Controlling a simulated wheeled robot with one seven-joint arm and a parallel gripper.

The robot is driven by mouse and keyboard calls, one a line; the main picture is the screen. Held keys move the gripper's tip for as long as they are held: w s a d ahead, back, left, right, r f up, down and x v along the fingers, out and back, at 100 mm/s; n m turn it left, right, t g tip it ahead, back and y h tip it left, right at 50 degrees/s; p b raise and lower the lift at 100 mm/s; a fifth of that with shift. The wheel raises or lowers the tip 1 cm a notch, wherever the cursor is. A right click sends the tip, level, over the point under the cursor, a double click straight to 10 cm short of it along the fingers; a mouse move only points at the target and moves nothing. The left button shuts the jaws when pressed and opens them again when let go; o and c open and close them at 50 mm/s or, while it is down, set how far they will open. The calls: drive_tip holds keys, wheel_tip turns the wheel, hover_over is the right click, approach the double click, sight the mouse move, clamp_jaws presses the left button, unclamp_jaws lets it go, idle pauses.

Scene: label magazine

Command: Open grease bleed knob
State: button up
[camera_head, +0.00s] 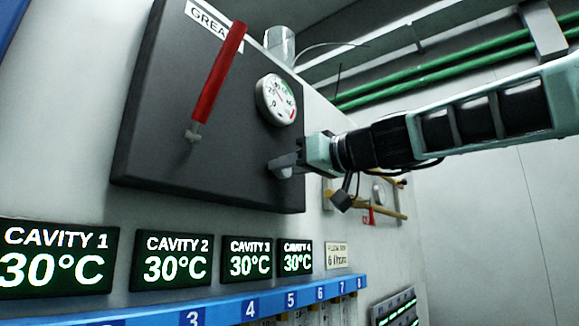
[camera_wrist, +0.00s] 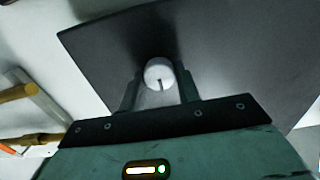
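The grease bleed knob (camera_wrist: 159,71) is a small pale round knob with a dark slot mark, on the dark grease panel (camera_head: 165,120). My gripper (camera_wrist: 158,88) is close to the panel face, with one finger on each side of the knob. In the head view my gripper (camera_head: 283,167) reaches the panel's lower right, below the gauge, and largely hides the knob.
A red lever (camera_head: 217,80) and a round gauge (camera_head: 276,99) stick out from the panel. Temperature displays (camera_head: 172,261) and a blue numbered rail (camera_head: 200,312) lie below. Brass-coloured pipes or handles (camera_head: 375,203) are on the wall behind my gripper.

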drive_tip(key=shift+w+d+f+m+b, duration=0.1)
drive_tip(key=shift+m+b, duration=0.4)
drive_tip(key=shift+m, duration=3.95)
drive_tip(key=shift+w+d+f+m+b, duration=0.1)
drive_tip(key=shift+m+b, duration=0.4)
drive_tip(key=shift+m, duration=3.95)
drive_tip(key=shift+a, duration=0.1)
drive_tip(key=o, duration=0.9)
drive_tip(key=shift+o, duration=0.2)
drive_tip(key=b+v, duration=0.5)
drive_tip(key=v, duration=1.2)
drive_tip(key=shift+s+b, duration=0.2)
drive_tip(key=shift+b, duration=0.15)
